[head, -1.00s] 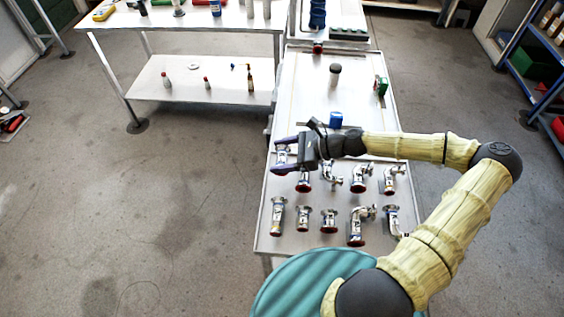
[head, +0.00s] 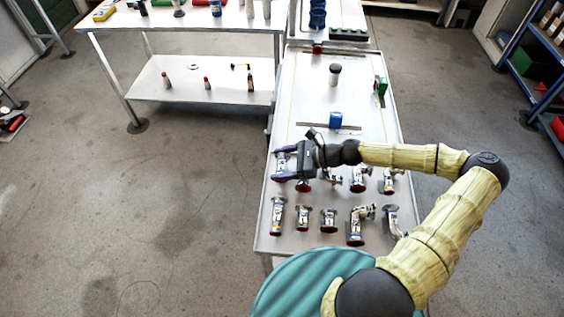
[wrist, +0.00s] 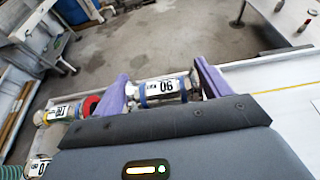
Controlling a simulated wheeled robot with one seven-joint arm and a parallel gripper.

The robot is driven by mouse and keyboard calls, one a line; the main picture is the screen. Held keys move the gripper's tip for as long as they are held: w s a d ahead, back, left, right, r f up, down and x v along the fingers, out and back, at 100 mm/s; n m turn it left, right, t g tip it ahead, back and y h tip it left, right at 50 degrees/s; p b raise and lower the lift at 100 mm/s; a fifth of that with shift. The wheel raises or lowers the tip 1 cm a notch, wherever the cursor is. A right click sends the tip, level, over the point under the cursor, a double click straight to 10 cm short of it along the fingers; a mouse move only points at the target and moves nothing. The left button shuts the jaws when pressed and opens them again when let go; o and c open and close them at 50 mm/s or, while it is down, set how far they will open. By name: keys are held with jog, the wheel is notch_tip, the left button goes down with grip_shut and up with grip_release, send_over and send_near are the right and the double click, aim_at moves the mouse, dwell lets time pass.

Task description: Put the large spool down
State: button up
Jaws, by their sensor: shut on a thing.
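The large spool (wrist: 160,88), a metal pipe piece with blue bands and a white label reading 06, lies between the purple fingers of my gripper (wrist: 163,86) in the wrist view. My gripper is shut on it. In the head view my gripper (head: 284,163) is over the left edge of the fittings table, with the spool (head: 280,161) showing between its fingers. I cannot tell whether the spool touches the tabletop.
Several metal fittings stand close by, including a short red-ended one (head: 303,217) and a long one (head: 277,215) in the front row. A long white bench (head: 200,85) stands at left.

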jog(key=shift+s+f, duration=0.1)
jog(key=shift+f, duration=0.2)
jog(key=shift+s+f, duration=0.1)
jog(key=shift+f, duration=0.15)
jog(key=o, duration=1.2)
jog(key=shift+c, duration=0.2)
jog(key=shift+r, duration=0.35)
jog(key=b+v, duration=0.1)
jog(key=v, duration=1.1)
jog(key=shift+w+r, duration=0.2)
jog(key=shift+r, duration=0.25)
